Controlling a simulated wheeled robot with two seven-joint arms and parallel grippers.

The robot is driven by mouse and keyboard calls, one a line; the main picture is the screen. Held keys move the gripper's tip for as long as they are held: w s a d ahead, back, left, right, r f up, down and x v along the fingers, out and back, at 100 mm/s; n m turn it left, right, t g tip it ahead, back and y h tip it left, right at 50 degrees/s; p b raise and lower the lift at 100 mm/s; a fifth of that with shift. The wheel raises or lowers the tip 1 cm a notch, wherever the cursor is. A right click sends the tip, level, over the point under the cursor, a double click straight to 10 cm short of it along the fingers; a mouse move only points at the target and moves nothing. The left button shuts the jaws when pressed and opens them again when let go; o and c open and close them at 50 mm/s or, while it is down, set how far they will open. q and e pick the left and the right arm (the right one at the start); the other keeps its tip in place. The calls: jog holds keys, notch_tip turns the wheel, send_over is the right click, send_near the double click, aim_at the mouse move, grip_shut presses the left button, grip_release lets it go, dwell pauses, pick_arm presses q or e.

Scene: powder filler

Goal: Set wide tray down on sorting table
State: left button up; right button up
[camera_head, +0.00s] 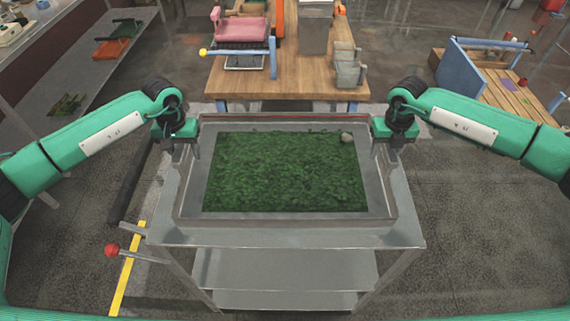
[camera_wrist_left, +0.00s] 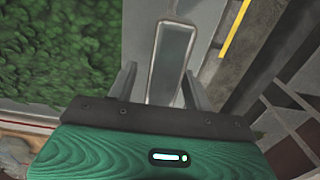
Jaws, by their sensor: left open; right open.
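The wide grey tray (camera_head: 284,219), with a flat bed of green leaves (camera_head: 285,175) in it, rests level on the metal sorting table (camera_head: 300,238). A small pale round lump (camera_head: 346,137) lies at the far right of the leaves. My left gripper (camera_head: 184,148) is at the tray's left edge, towards the far end. In the left wrist view its open fingers (camera_wrist_left: 159,88) stand on either side of a grey handle-like bar (camera_wrist_left: 172,55), with gaps visible. My right gripper (camera_head: 393,147) is open at the tray's right edge; its fingertips are hard to make out.
A wooden table (camera_head: 240,85) with a pink-topped device (camera_head: 242,29) and grey bins (camera_head: 347,68) stands just beyond. A lever with a red knob (camera_head: 112,250) sticks out left of the sorting table. A metal bench (camera_head: 80,75) is at far left, a slatted wooden stand (camera_head: 505,85) at right.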

pick_arm(q)
grip_shut()
pick_arm(e)
grip_shut()
dwell(1.0)
